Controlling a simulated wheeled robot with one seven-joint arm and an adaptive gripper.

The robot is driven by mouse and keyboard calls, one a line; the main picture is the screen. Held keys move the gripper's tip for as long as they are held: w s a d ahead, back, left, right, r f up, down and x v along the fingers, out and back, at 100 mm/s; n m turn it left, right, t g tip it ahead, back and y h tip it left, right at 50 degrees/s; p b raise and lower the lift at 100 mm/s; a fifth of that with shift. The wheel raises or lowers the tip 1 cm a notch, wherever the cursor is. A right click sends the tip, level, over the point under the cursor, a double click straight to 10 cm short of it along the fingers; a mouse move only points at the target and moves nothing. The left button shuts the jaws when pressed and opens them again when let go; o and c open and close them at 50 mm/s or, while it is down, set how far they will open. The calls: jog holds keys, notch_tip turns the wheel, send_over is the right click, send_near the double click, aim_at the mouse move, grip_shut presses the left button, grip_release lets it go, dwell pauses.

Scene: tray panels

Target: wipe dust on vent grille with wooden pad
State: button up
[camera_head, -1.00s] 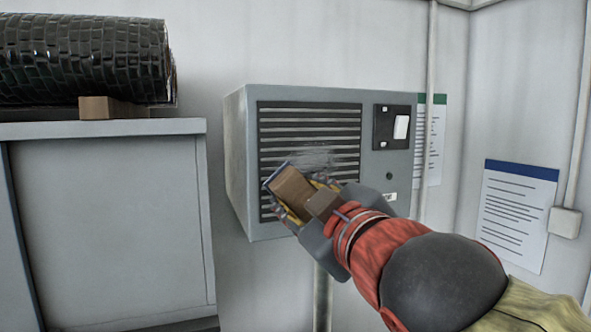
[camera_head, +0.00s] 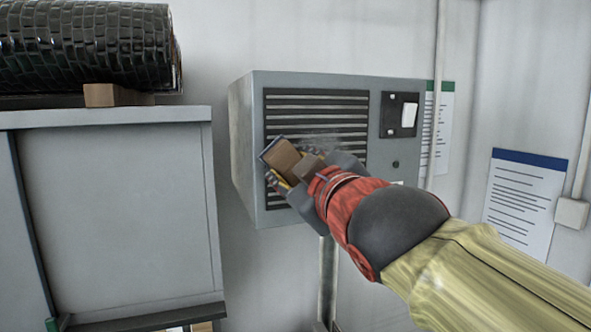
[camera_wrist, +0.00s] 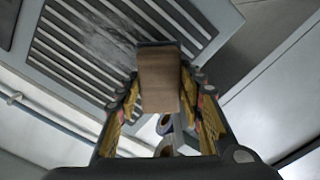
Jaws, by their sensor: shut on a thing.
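The vent grille (camera_head: 316,108) is a dark slatted panel on the front of a grey wall box. A pale grey dust patch (camera_head: 322,137) lies on its slats, partly hidden behind my gripper. The dust also shows in the wrist view (camera_wrist: 108,40) as a whitish smear across the slats. My gripper (camera_head: 290,168) is shut on the wooden pad (camera_head: 280,156), a brown block with a dark face at its far end. The pad is at the lower left part of the grille in the head view. I cannot tell whether its face touches the slats.
The grey box (camera_head: 242,150) carries a switch panel (camera_head: 398,115) right of the grille. A grey cabinet (camera_head: 115,215) stands at left, with a dark textured roll (camera_head: 85,48) and a wooden block (camera_head: 112,94) on top. Papers (camera_head: 524,205) and pipes are on the walls.

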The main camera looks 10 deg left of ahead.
jog(key=shift+x, duration=1.05)
dwell(0.7)
jog(key=shift+d+r, duration=0.1)
jog(key=p, duration=0.2)
jog(key=shift+w+d+r+p, duration=0.1)
jog(key=shift+w+d+p, duration=0.1)
jog(key=shift+d+p, duration=0.1)
jog(key=w+d+p, duration=0.1)
jog(key=d+p, duration=0.1)
jog(key=p, duration=0.4)
jog(key=shift+w+d, duration=0.15)
jog(key=shift+d, duration=0.2)
jog(key=shift+w+d+p, duration=0.1)
jog(key=shift+w+d, duration=0.95)
jog(key=shift+d, duration=0.55)
jog(key=shift+w+d+p, duration=0.1)
jog(key=shift+w+d, duration=0.95)
jog(key=shift+d, duration=0.55)
jog(key=shift+w+d+p, duration=0.1)
jog(key=shift+w+d, duration=0.95)
jog(key=shift+d, duration=0.55)
jog(key=shift+s+a+b, duration=0.2)
jog(key=shift+s+a, duration=0.35)
jog(key=shift+a, duration=0.3)
jog(key=shift+s+a+b, duration=0.15)
jog(key=shift+s+a, duration=0.4)
jog(key=shift+a, duration=0.25)
